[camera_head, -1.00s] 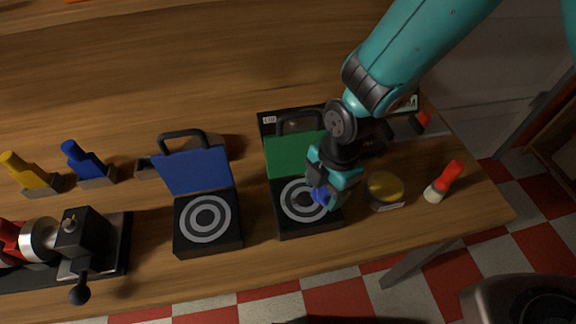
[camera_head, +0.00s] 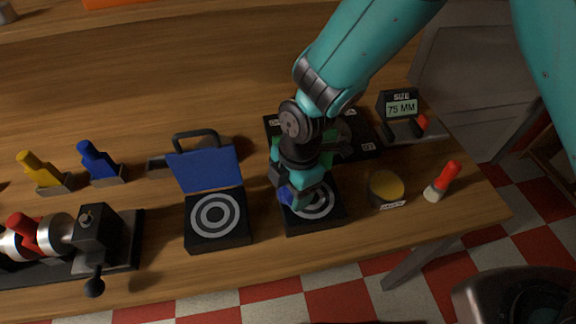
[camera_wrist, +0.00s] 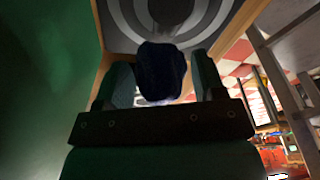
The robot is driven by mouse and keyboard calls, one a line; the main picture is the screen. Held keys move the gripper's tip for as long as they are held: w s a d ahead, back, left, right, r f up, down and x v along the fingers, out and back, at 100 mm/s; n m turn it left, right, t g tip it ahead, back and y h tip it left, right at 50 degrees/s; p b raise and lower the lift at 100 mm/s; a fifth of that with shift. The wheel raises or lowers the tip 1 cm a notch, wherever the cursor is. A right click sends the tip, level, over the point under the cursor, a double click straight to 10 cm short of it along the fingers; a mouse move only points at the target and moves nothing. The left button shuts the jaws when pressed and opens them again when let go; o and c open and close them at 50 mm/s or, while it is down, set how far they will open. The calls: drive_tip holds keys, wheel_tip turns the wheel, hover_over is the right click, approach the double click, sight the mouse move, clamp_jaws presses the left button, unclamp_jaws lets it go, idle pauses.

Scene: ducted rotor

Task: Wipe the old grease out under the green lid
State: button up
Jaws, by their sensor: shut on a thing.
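The green lid (camera_wrist: 40,90) stands open at the left in the wrist view; in the head view my arm hides most of it. Its black box (camera_head: 318,222) has pale grey rings (camera_head: 322,207) on top. My gripper (camera_head: 291,193) is shut on a dark blue wad (camera_wrist: 161,70), which looks like a cloth. The wad is over the left part of the rings in the head view. I cannot tell whether it touches the surface. No grease can be made out on the rings.
A box with an open blue lid (camera_head: 205,168) stands to the left. A round yellow-topped tin (camera_head: 386,187) and a red-handled brush (camera_head: 443,181) are to the right. A size display (camera_head: 401,108) stands behind. A clamp-like fixture (camera_head: 98,238) is at far left.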

drive_tip(key=shift+r+p, duration=2.15)
drive_tip(key=shift+r, duration=1)
drive_tip(key=shift+d, duration=0.15)
